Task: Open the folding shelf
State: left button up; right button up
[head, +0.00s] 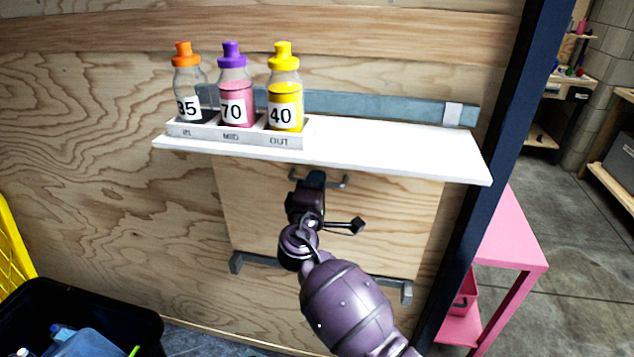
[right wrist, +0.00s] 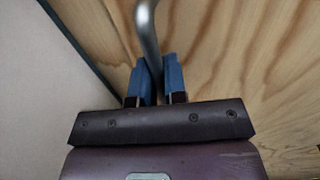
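The folding shelf shows as a light wooden panel (head: 390,225) lying upright against the plywood wall, below a white shelf board (head: 400,145). A grey bracket bar (head: 340,275) runs along its lower edge. A grey metal handle (head: 343,182) sits near the panel's top middle, and it also shows in the right wrist view (right wrist: 146,25). My right gripper (head: 315,178) is at the handle. In the right wrist view its blue fingers (right wrist: 156,78) stand on both sides of the handle bar and appear closed on it. My left gripper is not in view.
Orange-, purple- and yellow-capped bottles (head: 284,95) stand in a labelled white rack (head: 200,132) on the white board, above my right gripper. A dark post (head: 500,150) and a pink table (head: 515,240) are at right. A black bin (head: 120,320) stands lower left.

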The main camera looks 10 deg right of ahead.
grip_shut()
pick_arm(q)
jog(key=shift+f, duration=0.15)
pick_arm(e)
jog(key=shift+s+f, duration=0.1)
jog(key=shift+f, duration=0.05)
pick_arm(q)
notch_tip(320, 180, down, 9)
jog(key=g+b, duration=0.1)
jog(key=b, duration=1.1)
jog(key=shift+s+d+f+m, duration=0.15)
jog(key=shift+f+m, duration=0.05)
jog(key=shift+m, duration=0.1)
pick_arm(e)
jog(key=s+a+f+t+h, duration=0.1)
jog(key=s+f, duration=0.3)
jog(key=s, duration=0.4)
jog(key=s+a+f+t, duration=0.4)
jog(key=s, duration=0.4)
jog(key=shift+s+a+t+h, duration=0.25)
jog(key=shift+s+t+h, duration=0.05)
jog(key=shift+s+h, duration=0.1)
